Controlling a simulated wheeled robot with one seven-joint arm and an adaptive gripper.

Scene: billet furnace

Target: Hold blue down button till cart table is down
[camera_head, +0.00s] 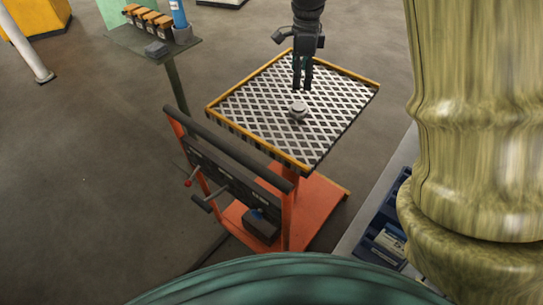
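The orange cart (318,207) stands at the centre. Its cart table (250,118), a mesh plate with a yellow-orange rim, is raised well above the orange base. A small round metal piece (298,110) sits on the mesh. A dark box low on the cart, behind the handle frame, carries a small blue button (257,213); its markings are too small to read. My gripper (302,88) points down over the far half of the table, apart from the button. Its fingers are close together, and I cannot tell whether they are shut. No held object shows.
The cart's dark handle bar (225,147) and a red-tipped lever (188,183) are on its near left side. A stand (150,42) with orange-brown blocks and a blue bottle is at upper left. A blue bin (385,225) is at right. Floor at left is clear.

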